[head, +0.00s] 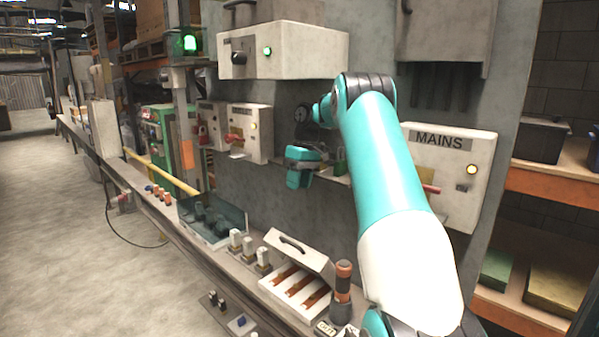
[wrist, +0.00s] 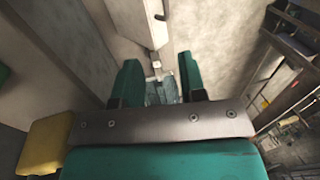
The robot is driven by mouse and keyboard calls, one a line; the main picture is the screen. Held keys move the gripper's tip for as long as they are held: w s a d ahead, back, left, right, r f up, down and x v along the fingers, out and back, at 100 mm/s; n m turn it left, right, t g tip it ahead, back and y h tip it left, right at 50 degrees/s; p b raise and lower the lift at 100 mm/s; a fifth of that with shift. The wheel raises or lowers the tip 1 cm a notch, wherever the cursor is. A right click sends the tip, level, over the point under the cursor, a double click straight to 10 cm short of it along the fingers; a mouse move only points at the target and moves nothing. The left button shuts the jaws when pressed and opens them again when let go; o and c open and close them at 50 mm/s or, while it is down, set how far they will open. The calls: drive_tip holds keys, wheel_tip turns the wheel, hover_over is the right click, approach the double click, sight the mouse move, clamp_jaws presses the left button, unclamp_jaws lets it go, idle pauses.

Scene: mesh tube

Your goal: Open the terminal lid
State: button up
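A pale box with copper strips (head: 295,288) stands on the bench, and a white lid with a dark handle (head: 298,246) is tilted up at its back. I cannot tell for sure that this is the terminal lid. My gripper (head: 298,166) is in front of the grey wall, above and apart from that lid. In the wrist view my gripper (wrist: 163,75) has its two green fingers spread, with a gap between them. A pale panel with a small dark handle (wrist: 160,17) shows beyond the fingers. A small pale block (wrist: 156,64) appears in line with the gap; contact cannot be told.
A glassy dark-edged box (head: 214,222) and several white-topped pegs (head: 248,249) stand on the bench. An orange-and-grey cylinder (head: 342,290) is at its right. The MAINS box (head: 450,170) and a box with a green lamp (head: 285,52) are on the wall.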

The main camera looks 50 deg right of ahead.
drive_tip(key=shift+d+r, duration=0.15)
drive_tip(key=shift+r, duration=0.4)
